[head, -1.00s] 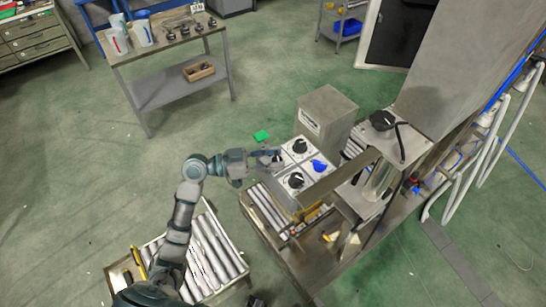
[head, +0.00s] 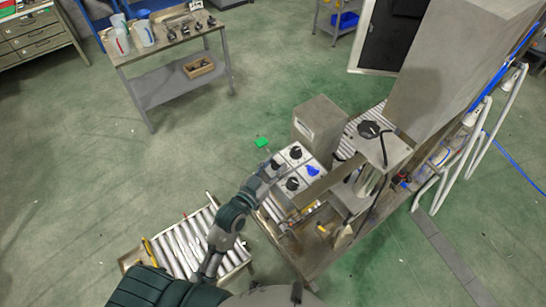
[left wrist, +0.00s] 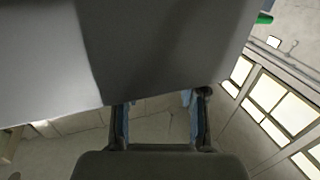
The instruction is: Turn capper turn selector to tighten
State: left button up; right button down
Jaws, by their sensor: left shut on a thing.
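A light panel (head: 283,157) on the machine carries black knobs, one at the back (head: 295,152) and one at the front (head: 293,183), and a blue knob (head: 313,170). Their labels are too small to read, so I cannot tell which is the capper turn selector. My left gripper (head: 273,167) is at the panel's left dial, shut on a knob that it mostly hides. In the left wrist view the fingers (left wrist: 158,112) stand apart below a large grey surface, which hides what is between their tips. My right gripper is not in view.
A grey box (head: 318,122) stands just behind the panel. A metal arm or bracket (head: 330,182) crosses at its right, near the capper column. A roller conveyor (head: 185,240) is at the front left. A table with jugs (head: 165,45) stands far back.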

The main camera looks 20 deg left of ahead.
pick_arm(q)
jog(key=shift+d+r+n+t+y+p, duration=0.15)
jog(key=shift+n+t+y+p, duration=0.25)
jog(key=shift+n+y+p, duration=1.1)
jog(key=shift+m+y+b, duration=0.3)
jog(key=shift+b, duration=0.05)
jog(key=o, duration=1.2)
jog(key=shift+w, duration=0.1)
jog(key=shift+c, duration=0.2)
jog(key=shift+s, duration=0.2)
jog(key=s+a, duration=0.1)
jog(key=s, duration=1)
jog(key=shift+s+a, duration=0.2)
jog(key=shift+s, duration=0.1)
